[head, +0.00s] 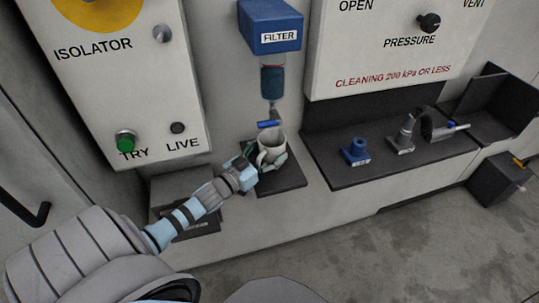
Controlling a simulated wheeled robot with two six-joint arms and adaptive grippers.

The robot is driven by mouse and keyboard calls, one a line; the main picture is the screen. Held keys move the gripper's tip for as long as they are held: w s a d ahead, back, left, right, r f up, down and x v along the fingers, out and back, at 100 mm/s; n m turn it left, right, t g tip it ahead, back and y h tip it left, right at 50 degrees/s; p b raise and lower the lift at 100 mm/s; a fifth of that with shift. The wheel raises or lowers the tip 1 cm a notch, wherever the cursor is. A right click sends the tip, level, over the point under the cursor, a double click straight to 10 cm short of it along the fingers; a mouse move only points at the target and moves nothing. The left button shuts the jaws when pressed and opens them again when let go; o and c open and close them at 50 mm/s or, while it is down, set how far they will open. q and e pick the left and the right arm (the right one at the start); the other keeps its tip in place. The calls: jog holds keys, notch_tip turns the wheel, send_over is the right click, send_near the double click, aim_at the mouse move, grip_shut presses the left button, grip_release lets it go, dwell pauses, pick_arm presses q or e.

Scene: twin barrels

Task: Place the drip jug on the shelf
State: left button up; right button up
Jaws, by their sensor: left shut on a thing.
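The drip jug (271,144) is a pale, mug-like vessel with an open top. It is below the blue filter unit (270,38) and its small outlet with a blue handle (268,124). My left gripper (269,162) is shut on the jug from the left and front, its fingers partly hiding the jug's lower part. The jug is over a dark pad (286,181) on a ledge; I cannot tell whether its base touches the pad. Which surface is the shelf is not labelled. My right gripper is not in view.
A long dark shelf-like surface (375,177) at the right holds a blue fitting (357,151) and a grey hose fitting (406,133). A low dark-topped block (190,225) stands at the left under my arm. Isolator (115,70) and pressure (395,45) panels are on the wall.

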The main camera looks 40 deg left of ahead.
pick_arm(q)
jog(key=shift+r, duration=0.15)
jog(key=shift+w, duration=0.1)
jog(key=o, duration=1.2)
jog(key=shift+f, duration=0.2)
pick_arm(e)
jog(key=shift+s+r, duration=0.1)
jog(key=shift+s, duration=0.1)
pick_arm(q)
jog(key=shift+r, duration=0.1)
